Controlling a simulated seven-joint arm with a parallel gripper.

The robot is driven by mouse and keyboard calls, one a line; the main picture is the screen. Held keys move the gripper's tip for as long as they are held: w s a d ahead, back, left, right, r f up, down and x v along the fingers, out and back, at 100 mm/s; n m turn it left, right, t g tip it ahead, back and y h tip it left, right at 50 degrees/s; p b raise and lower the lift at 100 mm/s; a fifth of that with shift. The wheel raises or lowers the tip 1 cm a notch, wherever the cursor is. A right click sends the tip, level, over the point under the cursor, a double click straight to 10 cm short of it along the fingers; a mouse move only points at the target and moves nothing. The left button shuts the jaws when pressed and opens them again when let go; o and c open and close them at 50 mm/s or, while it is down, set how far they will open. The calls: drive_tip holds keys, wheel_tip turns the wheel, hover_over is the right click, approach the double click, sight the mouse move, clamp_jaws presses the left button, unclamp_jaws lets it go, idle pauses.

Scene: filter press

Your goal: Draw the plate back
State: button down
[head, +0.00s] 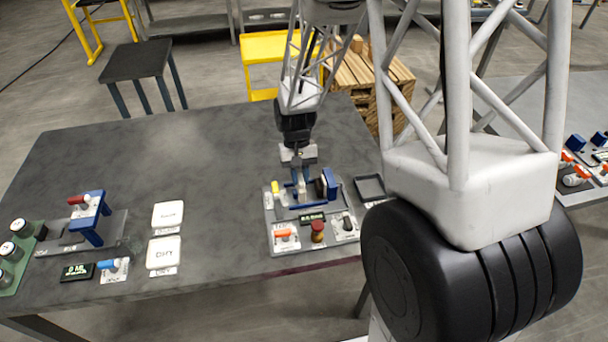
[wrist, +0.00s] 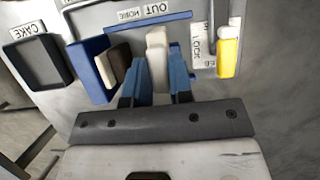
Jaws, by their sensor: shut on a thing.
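The press panel (head: 283,245) stands near the table's front edge, with a blue rail frame. My gripper (head: 301,180) points down over it. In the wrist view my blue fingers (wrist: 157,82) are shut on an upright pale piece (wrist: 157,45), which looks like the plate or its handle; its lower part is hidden. Left of it in the wrist view, and apart from it, a brown-and-pale slab (wrist: 119,66) stands beside the blue end block (wrist: 92,68). The end block is right of my gripper in the head view (head: 329,184). HOME and OUT labels (wrist: 143,14) lie along the rail.
A yellow lever (head: 275,187) stands by a LOCKED label. An orange lever (head: 285,234), red knob (head: 318,231) and black knob (head: 347,222) line the panel front. A black CAKE tray (head: 370,188) lies right. White pads (head: 168,214) lie left; the table behind is clear.

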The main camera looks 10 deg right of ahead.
drive_tip(key=shift+a, duration=0.2)
drive_tip(key=c, duration=1.3)
unclamp_jaws()
drive_tip(key=shift+r, duration=0.1)
drive_tip(key=v, duration=0.7)
drive_tip(key=shift+w+r, duration=0.15)
drive_tip(key=shift+r, duration=0.15)
